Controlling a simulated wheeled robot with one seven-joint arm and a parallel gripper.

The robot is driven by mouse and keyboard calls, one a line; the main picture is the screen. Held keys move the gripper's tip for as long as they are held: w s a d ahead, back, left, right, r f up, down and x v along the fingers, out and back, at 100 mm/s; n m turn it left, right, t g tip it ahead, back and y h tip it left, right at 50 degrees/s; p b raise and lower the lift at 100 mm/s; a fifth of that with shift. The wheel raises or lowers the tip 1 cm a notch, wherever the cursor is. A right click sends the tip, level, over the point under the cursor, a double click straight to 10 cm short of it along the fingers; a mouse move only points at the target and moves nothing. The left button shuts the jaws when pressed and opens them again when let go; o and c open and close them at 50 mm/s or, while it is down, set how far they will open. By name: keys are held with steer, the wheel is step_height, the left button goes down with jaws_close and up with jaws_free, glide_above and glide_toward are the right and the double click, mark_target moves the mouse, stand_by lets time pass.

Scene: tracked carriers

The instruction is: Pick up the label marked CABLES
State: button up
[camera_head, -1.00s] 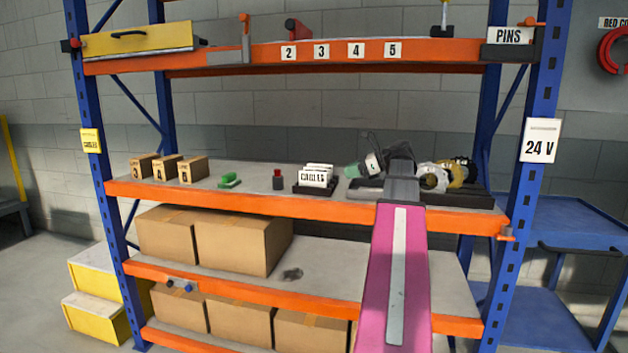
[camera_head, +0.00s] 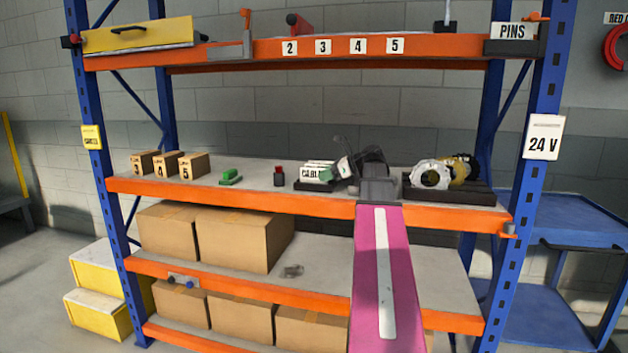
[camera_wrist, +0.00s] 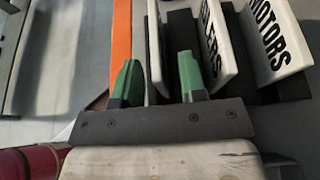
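White cards stand in a black holder on the middle shelf. The front card reads CABLES (camera_head: 310,175); its right end is hidden behind my gripper (camera_head: 329,172). In the wrist view my gripper (camera_wrist: 158,80) is open, with two green fingertips apart. A white card (camera_wrist: 154,40), seen nearly edge-on, stands between them, its lettering not visible. I cannot tell whether either fingertip touches it. To the right are a card ending in "LERS" (camera_wrist: 212,45) and a MOTORS card (camera_wrist: 276,40), in dark slots.
Left of the holder stand a small red-topped item (camera_head: 279,177), a green item (camera_head: 230,177) and several numbered boxes (camera_head: 168,164). Right of my arm is a black tray (camera_head: 448,196) with rolls. The orange shelf edge (camera_head: 230,195) runs in front. A yellow CABLES tag (camera_head: 91,137) hangs on the left post.

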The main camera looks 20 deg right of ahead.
steer(key=shift+w+a+f, duration=0.15)
steer(key=shift+a, duration=0.1)
jaws_close()
